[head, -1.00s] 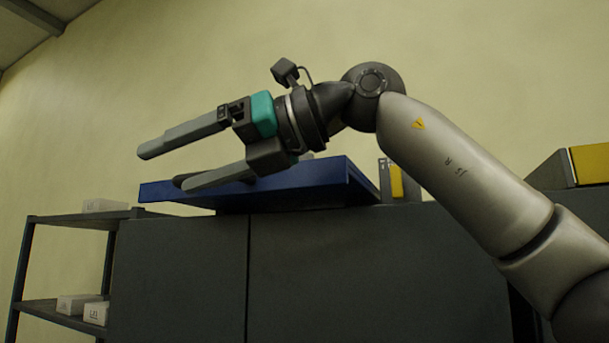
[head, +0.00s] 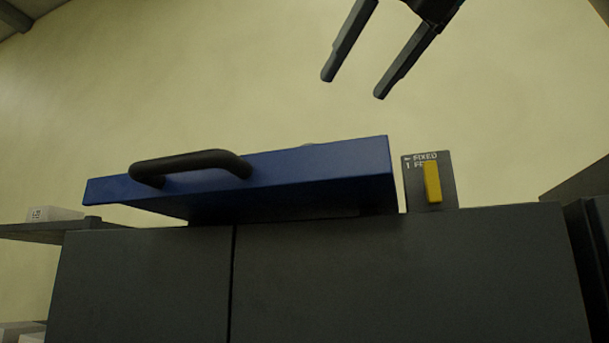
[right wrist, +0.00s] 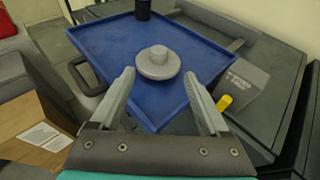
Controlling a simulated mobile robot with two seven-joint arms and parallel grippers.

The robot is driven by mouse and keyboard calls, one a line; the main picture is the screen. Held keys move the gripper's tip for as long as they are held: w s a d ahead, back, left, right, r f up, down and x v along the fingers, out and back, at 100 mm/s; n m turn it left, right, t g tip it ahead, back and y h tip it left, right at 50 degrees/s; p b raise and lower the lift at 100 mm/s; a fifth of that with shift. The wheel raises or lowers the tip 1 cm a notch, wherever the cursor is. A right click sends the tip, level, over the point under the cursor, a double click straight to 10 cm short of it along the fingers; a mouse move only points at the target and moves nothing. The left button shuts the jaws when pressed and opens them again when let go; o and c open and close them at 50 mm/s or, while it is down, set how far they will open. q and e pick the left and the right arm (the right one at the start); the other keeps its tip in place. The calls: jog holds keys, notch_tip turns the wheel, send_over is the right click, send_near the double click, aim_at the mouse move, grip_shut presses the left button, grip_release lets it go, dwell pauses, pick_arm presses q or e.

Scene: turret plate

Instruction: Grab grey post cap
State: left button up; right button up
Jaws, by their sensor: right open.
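The grey post cap (right wrist: 158,62) is a round, stepped disc with a raised knob. It sits near the middle of the blue turret plate (right wrist: 98,48) in the right wrist view. In the head view the blue plate (head: 290,175) is seen almost edge-on, with only a faint sliver of something grey above its rim. My right gripper (head: 353,86) is open and empty, high above the plate's right end. In the right wrist view the open fingers (right wrist: 162,85) point toward the cap, one to each side in the picture, apart from it. My left gripper is not in view.
A black handle (head: 190,163) is on the plate's near side. A yellow lever (head: 432,182) on a marked block stands right of it. A black cylinder (right wrist: 143,8) stands at the plate's far edge. A cardboard box (right wrist: 32,128) is at left. The plate rests on a grey cabinet (head: 400,270).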

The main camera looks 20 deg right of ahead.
jog(key=x, duration=0.4)
jog(key=shift+w+f, duration=0.1)
jog(key=shift+w, duration=0.1)
jog(key=x, duration=0.3)
jog(key=shift+w+a+p, duration=0.15)
jog(key=shift+w+p, duration=0.05)
jog(key=shift+p, duration=0.1)
jog(key=shift+w+f, duration=0.2)
jog(key=shift+w, duration=0.1)
jog(key=shift+w+a, duration=0.1)
jog(key=shift+w, duration=0.25)
jog(key=p+x, duration=0.1)
jog(key=x, duration=0.3)
jog(key=shift+w+a+f+p, duration=0.1)
jog(key=shift+w+f+p, duration=0.1)
jog(key=shift+w+p, duration=0.2)
jog(key=shift+c, duration=0.6)
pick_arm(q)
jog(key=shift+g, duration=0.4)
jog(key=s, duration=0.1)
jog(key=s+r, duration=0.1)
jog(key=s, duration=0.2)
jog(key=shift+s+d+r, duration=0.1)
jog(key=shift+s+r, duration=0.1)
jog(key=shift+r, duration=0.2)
pick_arm(e)
grip_shut()
